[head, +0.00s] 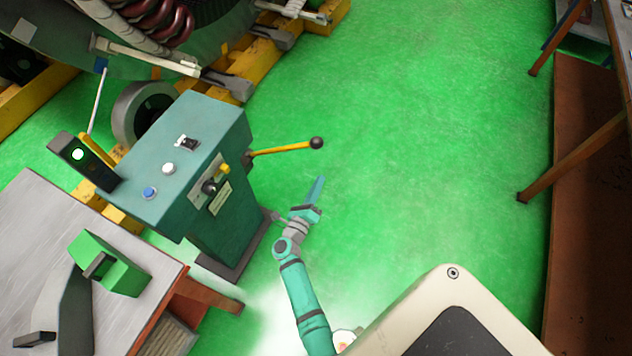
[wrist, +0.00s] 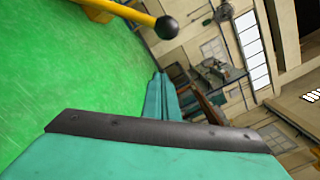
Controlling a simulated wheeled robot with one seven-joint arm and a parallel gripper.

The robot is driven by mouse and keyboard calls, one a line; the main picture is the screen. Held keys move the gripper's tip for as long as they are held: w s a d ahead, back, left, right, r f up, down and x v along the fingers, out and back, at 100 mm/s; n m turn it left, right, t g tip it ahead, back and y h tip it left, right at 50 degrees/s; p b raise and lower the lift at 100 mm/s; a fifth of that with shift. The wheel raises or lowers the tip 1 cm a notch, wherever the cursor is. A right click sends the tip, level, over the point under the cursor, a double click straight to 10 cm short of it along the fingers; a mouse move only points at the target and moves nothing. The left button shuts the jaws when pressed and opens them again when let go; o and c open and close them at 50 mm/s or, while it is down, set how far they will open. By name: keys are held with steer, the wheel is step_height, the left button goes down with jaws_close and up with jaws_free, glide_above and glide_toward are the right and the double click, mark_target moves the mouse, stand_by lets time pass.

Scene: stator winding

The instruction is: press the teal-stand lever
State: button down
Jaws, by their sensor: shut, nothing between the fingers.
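The teal stand (head: 190,160) is a box-shaped control pedestal left of centre in the head view. Its lever (head: 285,148) is a yellow rod with a black ball at the end (head: 317,143), sticking out to the right from the stand's side. In the wrist view the yellow rod and black ball (wrist: 166,27) show at the top. My gripper (head: 318,188) is teal and shut, with nothing in it. In the head view it appears just below the lever's ball, with a gap between them. In the wrist view its fingers (wrist: 160,95) lie below the ball, apart from it.
The stand's top carries a blue button (head: 149,193), a white button (head: 168,168) and a black switch (head: 187,142). A table with a green block (head: 125,275) stands at lower left. Large machinery with yellow beams fills the upper left. Green floor (head: 430,130) to the right is clear.

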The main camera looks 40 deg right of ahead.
steer(key=w+d+r, duration=0.2)
steer(key=w+d, duration=0.3)
steer(key=w, duration=0.1)
steer(key=shift+w+d+r, duration=0.15)
steer(key=shift+d+r, duration=0.15)
steer(key=shift+d, duration=0.1)
